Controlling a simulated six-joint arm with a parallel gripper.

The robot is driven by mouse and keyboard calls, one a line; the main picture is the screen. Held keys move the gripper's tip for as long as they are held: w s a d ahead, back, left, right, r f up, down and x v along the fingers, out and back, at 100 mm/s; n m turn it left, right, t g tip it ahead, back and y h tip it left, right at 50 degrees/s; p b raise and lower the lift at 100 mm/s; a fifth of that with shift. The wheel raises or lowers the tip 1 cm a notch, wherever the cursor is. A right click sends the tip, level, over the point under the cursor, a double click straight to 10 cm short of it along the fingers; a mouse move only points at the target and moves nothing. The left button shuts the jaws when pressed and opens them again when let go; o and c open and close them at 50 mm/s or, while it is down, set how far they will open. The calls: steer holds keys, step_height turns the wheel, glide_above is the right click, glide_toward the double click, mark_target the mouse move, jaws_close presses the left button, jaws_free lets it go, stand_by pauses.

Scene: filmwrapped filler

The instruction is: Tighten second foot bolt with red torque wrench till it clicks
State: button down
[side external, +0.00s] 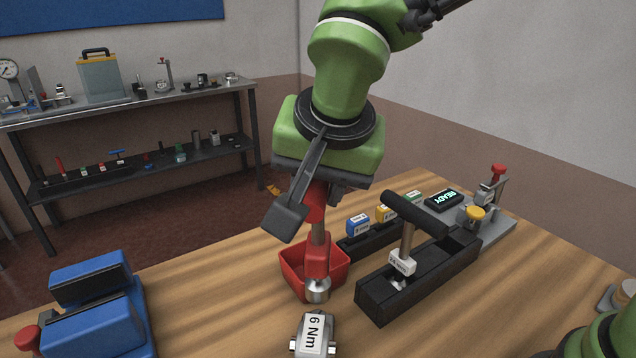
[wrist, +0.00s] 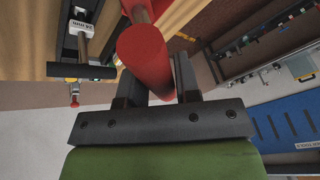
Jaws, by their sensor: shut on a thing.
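My gripper (side external: 328,190) is shut on the red torque wrench (side external: 317,257), which hangs upright with its silver socket end (side external: 318,291) down. In the wrist view the red grip (wrist: 150,55) sits between the fingers (wrist: 152,88). The socket end is in front of a red bin (side external: 290,272) and above and behind a metal block labelled 6 Nm (side external: 314,334). A gap seems to show between socket and block. Small silver bolt-like ends show at the block's sides. I cannot tell which is the second foot bolt.
A black-handled T-shaped tool (side external: 404,240) stands in a black rack (side external: 372,297) to the right. Behind are colored labelled blocks, a READY display (side external: 443,199) and a clamp with a red knob (side external: 498,171). A blue fixture (side external: 92,325) stands at the left. Bare wood lies between.

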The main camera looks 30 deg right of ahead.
step_height(320, 180, up, 6)
steer(key=shift+r, duration=0.1)
steer(key=s+a+n+g+y, duration=0.2)
steer(key=s+a+n+y, duration=0.45)
steer(key=n, duration=0.65)
steer(key=shift+h, duration=0.75)
steer(key=f, duration=0.1)
steer(key=s+f, duration=0.1)
steer(key=f, duration=0.1)
steer(key=s+a+f, duration=0.1)
steer(key=f, duration=0.1)
steer(key=shift+f, duration=2.75)
